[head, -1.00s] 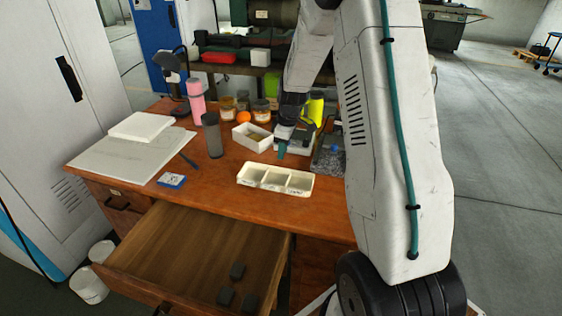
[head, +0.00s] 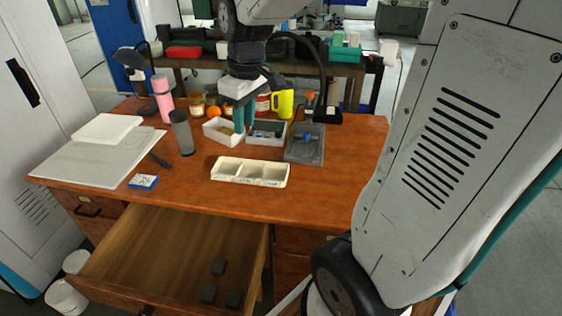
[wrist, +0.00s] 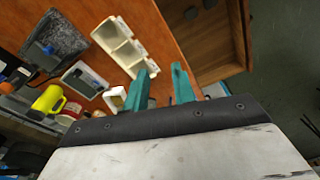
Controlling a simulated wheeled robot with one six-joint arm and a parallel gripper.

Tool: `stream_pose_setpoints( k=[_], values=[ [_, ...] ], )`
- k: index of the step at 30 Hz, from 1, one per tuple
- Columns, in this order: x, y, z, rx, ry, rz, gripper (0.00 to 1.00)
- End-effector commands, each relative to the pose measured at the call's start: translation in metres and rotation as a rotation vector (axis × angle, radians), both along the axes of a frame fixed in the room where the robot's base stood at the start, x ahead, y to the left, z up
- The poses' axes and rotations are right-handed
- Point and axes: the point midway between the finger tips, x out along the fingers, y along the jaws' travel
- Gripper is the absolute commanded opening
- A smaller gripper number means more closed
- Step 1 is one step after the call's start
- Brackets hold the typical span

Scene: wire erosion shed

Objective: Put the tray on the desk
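A cream tray with three compartments (head: 228,180) lies on the brown wooden desk (head: 325,195), near its front edge. Its compartments look empty. It also shows in the wrist view (wrist: 122,44). A grey tray (head: 304,155) holding something blue stands on the desk to its right. My gripper (head: 240,115) is above the back of the desk, over two small white boxes and behind the cream tray. In the wrist view its teal fingers (wrist: 160,70) are apart with nothing between them. The fingers partly hide the boxes.
A grey cylinder (head: 182,132), pink bottle (head: 163,98), jars and yellow mug (head: 283,104) stand around the back. White boards (head: 90,160) lie left. The desk's right front is clear.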

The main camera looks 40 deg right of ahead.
Motion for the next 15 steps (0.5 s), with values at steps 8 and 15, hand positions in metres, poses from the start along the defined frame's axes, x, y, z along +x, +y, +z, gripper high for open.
stream_pose_setpoints(
  k=[8, 15],
  values=[
    [-0.103, 0.044, 0.029, -0.008, -0.008, -0.169, 0.26],
    [-0.169, 0.059, 0.026, -0.012, -0.013, -0.299, 0.26]
  ],
)
